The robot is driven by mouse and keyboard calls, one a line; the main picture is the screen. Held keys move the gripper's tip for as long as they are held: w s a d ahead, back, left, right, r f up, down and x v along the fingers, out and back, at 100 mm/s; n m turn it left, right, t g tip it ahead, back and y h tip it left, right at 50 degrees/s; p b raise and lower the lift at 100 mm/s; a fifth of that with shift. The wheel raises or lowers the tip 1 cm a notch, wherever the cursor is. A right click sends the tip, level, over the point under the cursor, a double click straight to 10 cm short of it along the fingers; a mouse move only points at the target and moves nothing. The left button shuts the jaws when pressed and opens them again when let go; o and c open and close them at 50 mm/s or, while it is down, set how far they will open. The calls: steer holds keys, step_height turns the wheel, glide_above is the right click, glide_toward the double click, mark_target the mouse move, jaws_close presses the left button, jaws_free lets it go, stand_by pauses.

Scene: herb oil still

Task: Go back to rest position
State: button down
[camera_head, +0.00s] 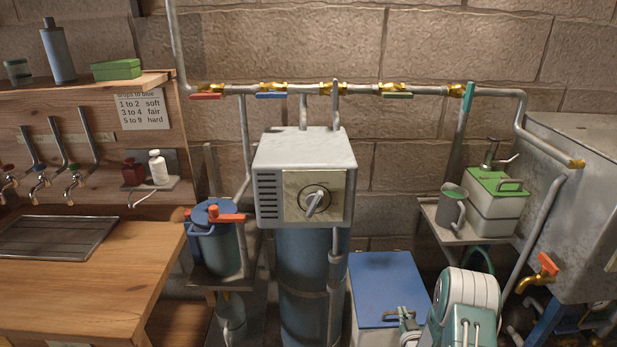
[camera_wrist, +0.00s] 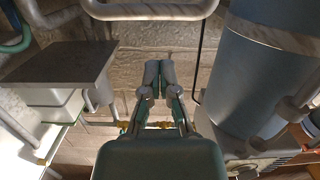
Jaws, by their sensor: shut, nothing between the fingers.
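My gripper (camera_wrist: 157,74) shows in the middle of the wrist view with its two grey fingers side by side and touching. It is shut and holds nothing. The wrist picture looks upside down. The gripper appears clear of the blue tank (camera_wrist: 262,75) at the right and the grey shelf (camera_wrist: 58,75) at the left. In the head view, my white and teal arm is folded low at the bottom right, in front of the white box with a blue lid (camera_head: 388,283). The rest position itself is not marked in either view.
A control box with a knob (camera_head: 304,178) stands above the blue tank. A blue pot (camera_head: 214,235) is left of it, a wooden bench (camera_head: 90,270) further left. At right are a shelf with a mug (camera_head: 451,207), a green-lidded canister (camera_head: 495,205) and a metal vat (camera_head: 575,205). Pipes run along the wall.

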step_height(320, 180, up, 14)
steer(key=w+a+r+g, duration=0.1)
steer(key=w+a+g, duration=0.1)
steer(key=w, duration=0.1)
steer(key=s+a+r+g+h, duration=0.1)
steer(key=s+a+r+g, duration=0.1)
steer(key=s+r, duration=0.35)
steer(key=s+a+r+g, duration=0.1)
steer(key=s+a+r, duration=0.1)
steer(key=r, duration=0.6)
steer(key=s+a+r+g, duration=0.2)
steer(key=s+a+r, duration=0.1)
steer(key=s, duration=0.7)
steer(key=s+a+r+g, duration=0.2)
steer(key=s+r, duration=0.2)
steer(key=s, duration=0.7)
steer(key=s+a+r+g+y, duration=0.1)
steer(key=s+a+r+g, duration=0.1)
steer(key=s, duration=0.8)
steer(key=shift+s+a+r+m, duration=0.3)
steer(key=shift+s+a+r, duration=0.05)
steer(key=shift+a+r, duration=0.4)
